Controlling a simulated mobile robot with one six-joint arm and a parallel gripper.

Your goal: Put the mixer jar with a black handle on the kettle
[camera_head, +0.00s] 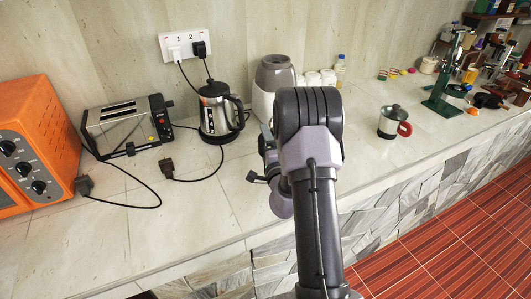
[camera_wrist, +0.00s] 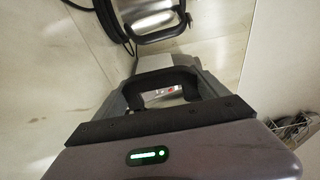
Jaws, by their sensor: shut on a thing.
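In the wrist view, a black handle (camera_wrist: 160,84) lies between the fingers of my gripper (camera_wrist: 172,82), which is shut on it. Part of a silver body shows by the handle; this looks like the mixer jar, mostly hidden. In the head view my gripper (camera_head: 257,178) is partly behind my arm, over the counter to the front right of the kettle, and the held jar cannot be made out. The kettle (camera_head: 214,117) is silver with a black handle and stands upright on the counter. Its rounded metal side seems to show at the top of the wrist view (camera_wrist: 150,14).
A grey-white mixer base (camera_head: 273,75) stands right of the kettle. A jar with a red handle (camera_head: 387,124) stands right. The front left of the stone counter (camera_head: 180,225) is clear.

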